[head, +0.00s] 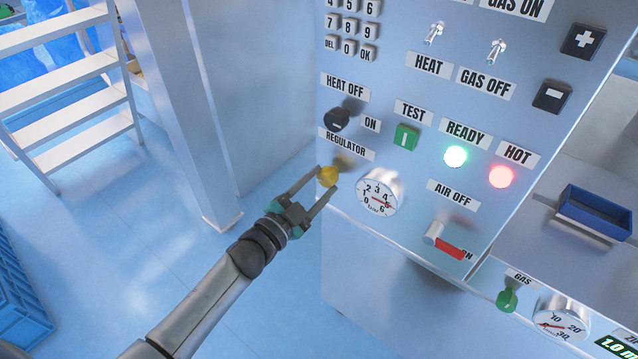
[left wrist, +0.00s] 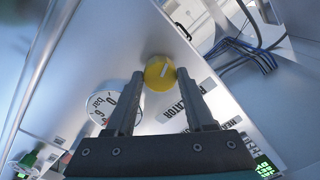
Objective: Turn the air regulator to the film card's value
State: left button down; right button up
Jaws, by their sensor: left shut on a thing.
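The regulator knob (head: 327,176) is yellow and sits on the grey panel under the REGULATOR label (head: 347,146). My left gripper (head: 325,183) is shut on it, one finger on each side. In the left wrist view the yellow knob (left wrist: 159,74), with a pale pointer line, shows between the two fingertips (left wrist: 160,78). The round white air gauge (head: 378,193) is right of the knob; its red needle points to the right side of the dial, near 5. The gauge also shows in the left wrist view (left wrist: 105,108). No film card is visible. My right gripper is not in view.
A black knob (head: 337,120) is just above the regulator. A green TEST button (head: 406,137), a lit green READY lamp (head: 456,156), a red HOT lamp (head: 500,175) and a red air lever (head: 449,252) are to the right. Open floor lies left of the panel.

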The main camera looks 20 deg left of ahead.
pick_arm(q)
jog(key=shift+m, duration=0.3)
dwell(0.4)
jog(key=shift+c, duration=1.3)
grip_release()
jog(key=p+v, duration=0.1)
jog(key=v, duration=1.4)
jog(key=shift+p, duration=0.3)
jog(key=shift+s, duration=0.1)
